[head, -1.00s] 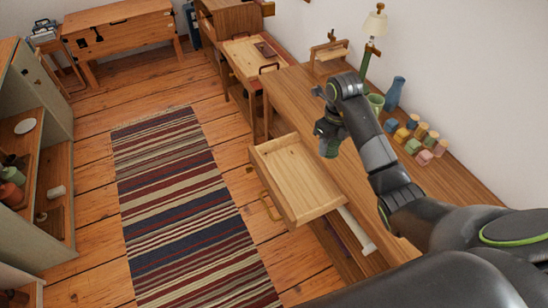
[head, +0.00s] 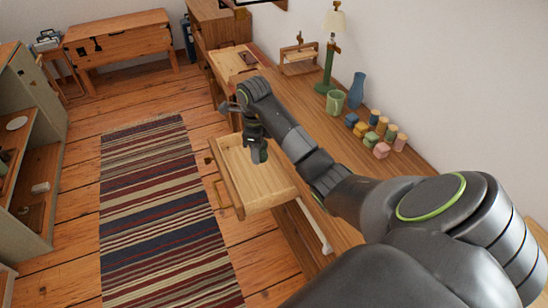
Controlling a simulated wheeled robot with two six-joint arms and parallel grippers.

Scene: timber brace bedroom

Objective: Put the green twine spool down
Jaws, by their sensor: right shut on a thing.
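My right gripper (head: 256,142) hangs over the open, pulled-out drawer (head: 228,170), near its desk-side end. It is shut on a small dark green thing, which looks like the green twine spool (head: 260,156). The fingers and the small size hide most of it. Against the drawer behind, I cannot tell how high above the drawer floor it is. The visible drawer floor is bare. My left gripper is not in view.
The wooden desk (head: 349,160) carries several coloured spools (head: 382,150), a green cup (head: 335,101), a blue vase (head: 356,89) and a lamp (head: 333,24). A striped rug (head: 155,210) lies on the floor left of the drawer.

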